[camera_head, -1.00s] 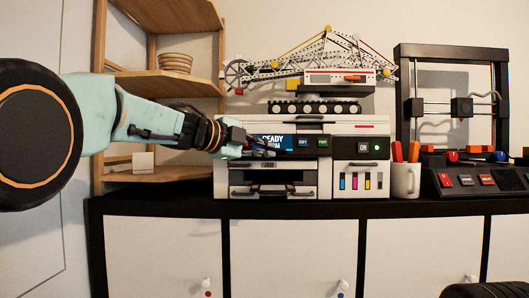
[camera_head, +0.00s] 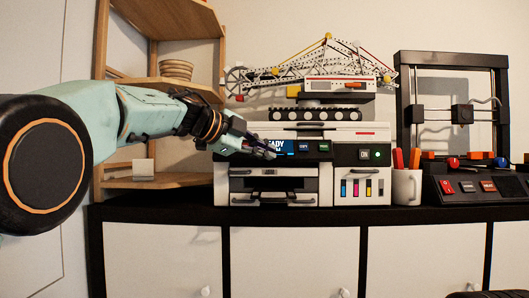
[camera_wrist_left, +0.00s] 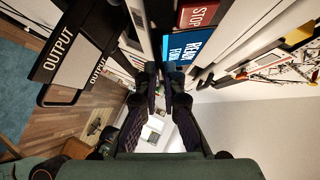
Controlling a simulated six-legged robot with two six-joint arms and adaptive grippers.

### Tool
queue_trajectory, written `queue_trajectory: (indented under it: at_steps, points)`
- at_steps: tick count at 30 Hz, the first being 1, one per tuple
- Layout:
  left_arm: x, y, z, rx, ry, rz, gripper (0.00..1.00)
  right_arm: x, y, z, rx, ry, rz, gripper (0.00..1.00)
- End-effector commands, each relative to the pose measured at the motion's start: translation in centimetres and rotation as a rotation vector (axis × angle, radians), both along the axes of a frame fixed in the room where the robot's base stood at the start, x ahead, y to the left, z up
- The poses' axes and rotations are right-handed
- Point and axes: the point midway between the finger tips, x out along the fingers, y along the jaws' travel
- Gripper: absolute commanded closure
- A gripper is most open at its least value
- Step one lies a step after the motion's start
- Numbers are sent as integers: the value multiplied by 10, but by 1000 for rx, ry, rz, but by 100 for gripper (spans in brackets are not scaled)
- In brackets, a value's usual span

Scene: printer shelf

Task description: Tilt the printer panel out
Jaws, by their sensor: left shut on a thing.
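The printer (camera_head: 325,198) is white and black and stands on the dark cabinet top. Its black front panel (camera_head: 313,156) has a lit blue screen and several buttons. My left gripper (camera_head: 271,153) reaches in from the left, at the screen part of the panel, and covers part of it. In the left wrist view the two fingers (camera_wrist_left: 163,77) are close together at the edge of the panel (camera_wrist_left: 197,73), beside its blue screen and red STOP button, and are shut on it. The exact contact is partly hidden. How far the panel leans cannot be told. My right gripper is not seen.
A model crane (camera_head: 325,75) stands on top of the printer. A mug with pens (camera_head: 407,186) and a 3D printer (camera_head: 453,130) stand to the right. A wooden shelf with bowls (camera_head: 176,68) is behind my left arm. Output trays (camera_wrist_left: 65,70) show in the left wrist view.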

Motion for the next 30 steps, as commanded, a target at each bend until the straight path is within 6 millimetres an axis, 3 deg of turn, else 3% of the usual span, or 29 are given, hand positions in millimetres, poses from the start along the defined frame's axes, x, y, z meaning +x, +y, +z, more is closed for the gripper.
queue_trajectory:
  at_steps: [4, 5, 12, 23, 30]
  points:
    - [0, 1, 6, -5, -11, 3, 100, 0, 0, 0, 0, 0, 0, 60]
    - [0, 1, 6, -5, -11, 3, 91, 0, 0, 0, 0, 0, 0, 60]
    - [0, 1, 4, -3, -8, 3, 70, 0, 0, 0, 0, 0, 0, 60]
    - [-1, 2, 3, -1, -5, 2, 70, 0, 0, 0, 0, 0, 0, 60]
    - [-17, 20, 12, -4, -5, 4, 70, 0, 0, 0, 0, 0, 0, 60]
